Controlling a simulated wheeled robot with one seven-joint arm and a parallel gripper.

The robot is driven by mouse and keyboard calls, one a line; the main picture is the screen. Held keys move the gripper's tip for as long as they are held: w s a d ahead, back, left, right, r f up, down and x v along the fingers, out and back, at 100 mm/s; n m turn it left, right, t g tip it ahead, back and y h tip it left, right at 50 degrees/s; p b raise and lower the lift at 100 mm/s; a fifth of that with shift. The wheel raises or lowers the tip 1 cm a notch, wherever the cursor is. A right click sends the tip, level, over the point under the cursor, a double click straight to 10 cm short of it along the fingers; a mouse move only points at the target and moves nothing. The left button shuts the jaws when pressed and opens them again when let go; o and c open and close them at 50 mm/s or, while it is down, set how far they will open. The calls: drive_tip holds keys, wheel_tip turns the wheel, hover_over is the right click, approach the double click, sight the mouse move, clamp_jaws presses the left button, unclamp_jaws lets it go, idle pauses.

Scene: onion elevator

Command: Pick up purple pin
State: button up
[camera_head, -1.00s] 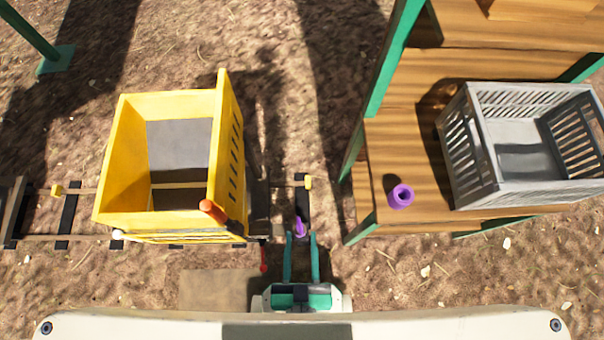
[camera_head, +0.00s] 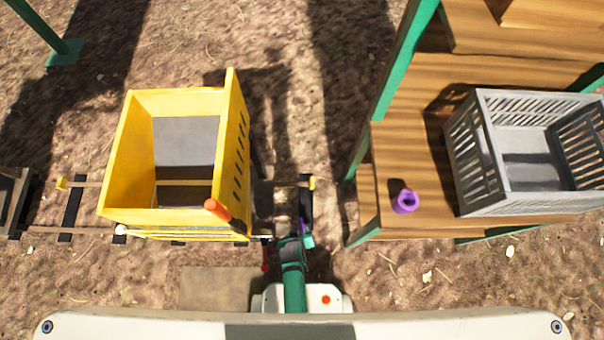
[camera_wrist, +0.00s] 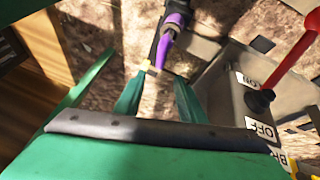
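The purple pin (camera_wrist: 168,38) shows in the wrist view just beyond my fingertips, standing at a dark metal part. In the head view only a thin purple sliver (camera_head: 302,225) shows beside the rail end, mostly covered by my gripper (camera_head: 295,240). In the wrist view my gripper (camera_wrist: 161,80) has its two green fingers apart with bare ground visible between them. The pin is not between the fingers, and I see no contact.
A yellow cart (camera_head: 119,150) with an orange-tipped lever stands left on rails. A wooden shelf (camera_head: 400,130) at right bears a purple ring-like piece (camera_head: 405,202) and a grey crate (camera_head: 466,150). In the wrist view a red lever (camera_wrist: 292,60) rises from a labelled ON/OFF box (camera_wrist: 225,85).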

sight(302, 225)
drive_tip(key=shift+g, duration=0.4)
drive_tip(key=x, duration=0.7)
drive_tip(key=shift+w+d, duration=0.1)
drive_tip(key=shift+d, duration=0.15)
drive_tip(key=shift+x, duration=2.2)
drive_tip(key=shift+w+a+f, duration=0.1)
drive_tip(key=shift+w+f, duration=0.1)
drive_tip(key=shift+f, duration=0.25)
drive_tip(key=shift+a+f, duration=0.15)
